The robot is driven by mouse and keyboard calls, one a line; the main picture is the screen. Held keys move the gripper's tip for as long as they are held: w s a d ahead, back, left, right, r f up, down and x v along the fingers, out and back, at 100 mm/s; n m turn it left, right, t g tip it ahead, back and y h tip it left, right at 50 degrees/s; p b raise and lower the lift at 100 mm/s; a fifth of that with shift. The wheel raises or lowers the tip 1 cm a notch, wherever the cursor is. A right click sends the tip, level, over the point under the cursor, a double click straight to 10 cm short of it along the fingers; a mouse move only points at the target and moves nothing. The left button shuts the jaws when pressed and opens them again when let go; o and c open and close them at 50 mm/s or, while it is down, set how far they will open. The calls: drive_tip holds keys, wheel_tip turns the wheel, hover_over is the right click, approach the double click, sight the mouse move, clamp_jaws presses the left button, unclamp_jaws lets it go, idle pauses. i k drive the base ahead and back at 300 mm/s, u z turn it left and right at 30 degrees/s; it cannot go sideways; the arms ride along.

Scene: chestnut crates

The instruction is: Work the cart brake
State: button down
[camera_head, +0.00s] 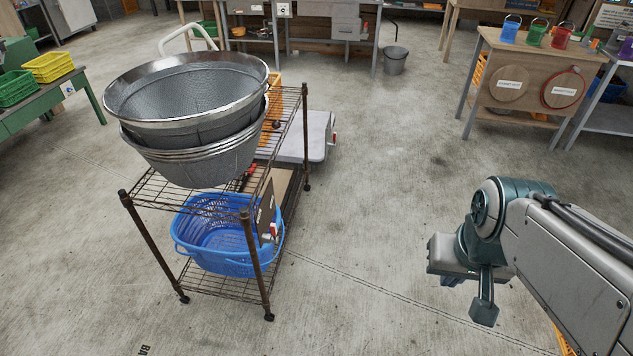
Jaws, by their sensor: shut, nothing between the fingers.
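A flat grey platform cart (312,128) stands behind the wire rack, partly hidden by it. A pale curved handle (185,31) rises behind the basins, apparently the cart's. A small red and white part (333,141) shows at the deck's right edge; it is too small to tell whether it is the brake. No other brake part can be made out. My gripper (484,308) hangs at the lower right, over bare floor and well to the right of the cart. It is shut and touches nothing. My forearm comes in from the right edge.
A wire rack (274,258) between me and the cart bears nested metal sieves (190,100) and a blue basket (212,264). A green table (45,110) stands left, a wooden bench (535,70) right, a bucket (396,58) behind. The middle floor is clear.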

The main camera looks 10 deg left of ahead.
sight(273, 228)
drive_tip(key=u, duration=0.1)
drive_tip(key=i, duration=1)
drive_tip(key=u, duration=0.65)
